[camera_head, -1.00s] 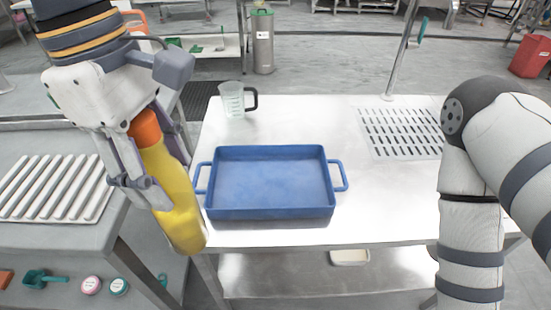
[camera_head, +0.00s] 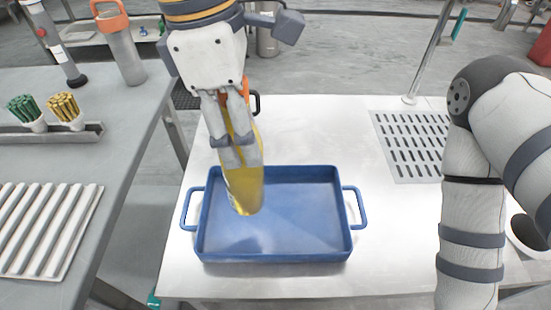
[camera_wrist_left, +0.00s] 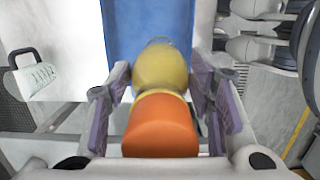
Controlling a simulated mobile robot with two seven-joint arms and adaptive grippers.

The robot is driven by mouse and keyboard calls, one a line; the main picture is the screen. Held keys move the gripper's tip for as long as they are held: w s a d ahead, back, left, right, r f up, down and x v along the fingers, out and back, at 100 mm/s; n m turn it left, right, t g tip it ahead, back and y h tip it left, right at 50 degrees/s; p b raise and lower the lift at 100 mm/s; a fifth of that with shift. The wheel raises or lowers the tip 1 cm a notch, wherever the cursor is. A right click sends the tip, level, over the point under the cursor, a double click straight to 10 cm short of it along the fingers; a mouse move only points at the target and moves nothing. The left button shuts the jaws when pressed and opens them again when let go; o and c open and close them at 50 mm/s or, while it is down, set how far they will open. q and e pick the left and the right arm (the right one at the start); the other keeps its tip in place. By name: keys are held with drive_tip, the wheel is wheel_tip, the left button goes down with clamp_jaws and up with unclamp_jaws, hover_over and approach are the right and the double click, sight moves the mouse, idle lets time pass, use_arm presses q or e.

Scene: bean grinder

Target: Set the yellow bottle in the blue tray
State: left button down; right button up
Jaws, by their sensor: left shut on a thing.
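The yellow bottle (camera_head: 243,188) with an orange cap is held in my left gripper (camera_head: 234,140), which is shut on it. In the head view the bottle hangs tilted slightly, its bottom end over the left part of the blue tray (camera_head: 300,256). A faint shadow lies on the tray floor below it. In the left wrist view the bottle (camera_wrist_left: 162,70) sits between the fingers, orange cap nearest, with the blue tray (camera_wrist_left: 122,30) beyond. The tray is empty and has a handle on each side. My right gripper is out of view; only its arm shows at the right.
A clear measuring jug (camera_wrist_left: 42,75) stands on the metal table, mostly hidden in the head view. A slotted drain grate (camera_head: 412,145) is at the right. A side table at the left holds a ribbed white rack (camera_head: 40,230) and an orange-topped flask (camera_head: 120,45).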

use_arm(q)
drive_tip(key=w+d+f+b, duration=0.1)
drive_tip(key=w+d+f, duration=0.2)
drive_tip(key=f, duration=0.6)
drive_tip(key=shift+d, duration=0.6)
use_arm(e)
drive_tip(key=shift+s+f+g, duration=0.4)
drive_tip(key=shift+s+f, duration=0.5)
use_arm(q)
drive_tip(key=shift+f, duration=0.15)
drive_tip(key=c, duration=0.7)
unclamp_jaws()
drive_tip(key=shift+s+f, duration=0.1)
drive_tip(key=shift+c, duration=0.2)
wheel_tip(320, 180, up, 12)
drive_tip(key=a, duration=0.1)
drive_tip(key=shift+a+p, duration=0.4)
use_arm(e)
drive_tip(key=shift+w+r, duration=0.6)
